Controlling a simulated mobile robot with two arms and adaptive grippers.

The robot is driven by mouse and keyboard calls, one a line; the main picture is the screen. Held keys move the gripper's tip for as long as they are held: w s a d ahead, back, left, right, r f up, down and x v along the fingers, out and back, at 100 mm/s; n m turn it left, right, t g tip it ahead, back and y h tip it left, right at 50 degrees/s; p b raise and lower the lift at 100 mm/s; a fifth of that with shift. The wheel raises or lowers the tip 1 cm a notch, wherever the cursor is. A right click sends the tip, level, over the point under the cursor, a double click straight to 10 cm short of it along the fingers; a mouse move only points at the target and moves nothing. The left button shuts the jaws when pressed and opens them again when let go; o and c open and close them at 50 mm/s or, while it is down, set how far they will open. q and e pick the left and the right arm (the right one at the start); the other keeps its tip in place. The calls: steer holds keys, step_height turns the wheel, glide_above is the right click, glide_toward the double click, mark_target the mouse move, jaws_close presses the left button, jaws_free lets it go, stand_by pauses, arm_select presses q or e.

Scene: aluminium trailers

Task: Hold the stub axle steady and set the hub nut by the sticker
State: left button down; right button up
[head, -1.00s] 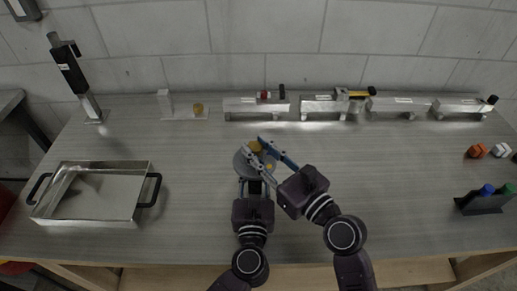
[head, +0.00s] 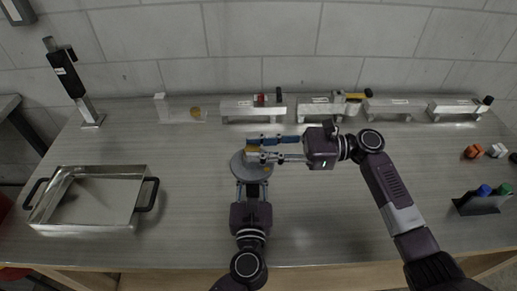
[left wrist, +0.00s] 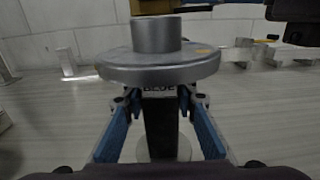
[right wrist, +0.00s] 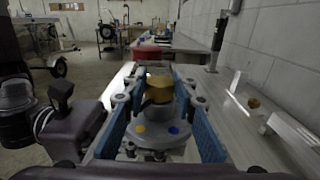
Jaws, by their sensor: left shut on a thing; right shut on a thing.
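The stub axle is a grey round flange (head: 239,169) with a hub on top, at the middle of the table. A dark post (left wrist: 160,125) below the flange bears a sticker (left wrist: 158,88) that appears to read "BLUE". My left gripper (left wrist: 158,104) is shut on this post; it shows in the head view (head: 252,187) on the near side. The brass hub nut (right wrist: 160,88) sits over the hub. My right gripper (head: 256,149) comes in from the right and is shut on the nut. Yellow (right wrist: 139,128) and blue (right wrist: 174,131) dots mark the flange.
A metal tray (head: 88,226) with black handles stands at left. Aluminium beams (head: 253,108) and a clear plate (head: 186,116) line the back. Orange (head: 474,152) and white blocks and a marker holder (head: 478,205) are at right. The table around the axle is clear.

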steer(key=shift+w+f+n+g+h, duration=0.15)
steer(key=shift+n+g+h, duration=0.1)
steer(key=shift+n+g, duration=0.7)
steer(key=shift+w+n+g+h, duration=0.2)
steer(key=shift+n+g, duration=0.4)
steer(key=shift+g, duration=0.8)
steer(key=shift+w+f+n+g+h, duration=0.15)
steer(key=shift+n+g+h, duration=0.1)
steer(key=shift+n+g, duration=0.7)
steer(key=shift+r+g, duration=0.1)
steer(key=shift+g, duration=0.7)
steer(key=o, duration=1.2)
steer(key=shift+c, duration=0.2)
steer(key=shift+s+r, duration=0.1)
steer(key=shift+r, duration=0.15)
step_height(320, 180, up, 10)
steer(key=shift+f, duration=0.15)
